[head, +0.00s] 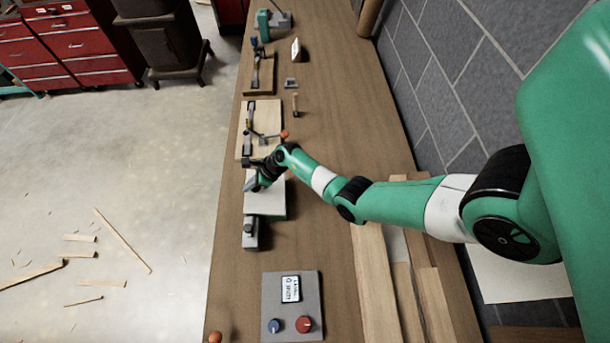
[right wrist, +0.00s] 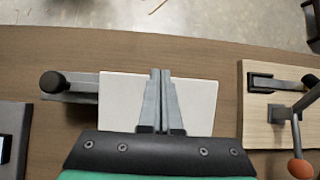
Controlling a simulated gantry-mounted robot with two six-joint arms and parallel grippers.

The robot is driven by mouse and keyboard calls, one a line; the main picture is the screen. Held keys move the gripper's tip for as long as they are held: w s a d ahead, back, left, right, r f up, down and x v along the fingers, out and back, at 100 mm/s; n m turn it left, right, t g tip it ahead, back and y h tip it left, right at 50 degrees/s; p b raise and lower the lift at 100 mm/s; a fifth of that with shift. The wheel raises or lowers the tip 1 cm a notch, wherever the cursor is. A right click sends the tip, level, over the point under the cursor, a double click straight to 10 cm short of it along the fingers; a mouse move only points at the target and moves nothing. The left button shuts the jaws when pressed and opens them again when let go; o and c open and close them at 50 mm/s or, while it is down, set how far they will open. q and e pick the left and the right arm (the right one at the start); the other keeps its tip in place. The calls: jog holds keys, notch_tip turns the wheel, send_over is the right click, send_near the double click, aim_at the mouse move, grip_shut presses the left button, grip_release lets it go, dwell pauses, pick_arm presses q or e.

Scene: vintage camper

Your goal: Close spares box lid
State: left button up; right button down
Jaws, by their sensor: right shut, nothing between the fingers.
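A pale flat rectangular panel (head: 268,200) lies on the bench; it appears to be the top of the spares box, but no label shows. It also shows in the right wrist view as a white panel (right wrist: 195,98). No raised lid shows, and I cannot tell whether the lid is fully closed. My right gripper (head: 250,187) is over the panel, with its fingers shut and empty. In the right wrist view the shut fingers (right wrist: 160,73) lie across the panel's middle; touching or just above, I cannot tell. My left gripper is not in view.
A grey fixture with a black knob (head: 250,233) sits beside the panel. A grey control box (head: 292,305) with blue and red knobs stands nearer. A wooden board with a clamp (head: 262,118) lies beyond. Long planks (head: 380,285) lie by the wall.

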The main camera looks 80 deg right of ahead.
dwell(0.6)
jog(key=r+p, duration=0.3)
jog(key=s+r+p, duration=0.1)
jog(key=r+p, duration=0.1)
jog(key=shift+d, duration=0.1)
jog(key=w+r+p, duration=0.1)
jog(key=w+r, duration=0.2)
jog(key=r, duration=0.5)
jog(key=shift+w+a+r, duration=0.15)
jog(key=shift+a+r, duration=0.1)
jog(key=shift+a, duration=0.05)
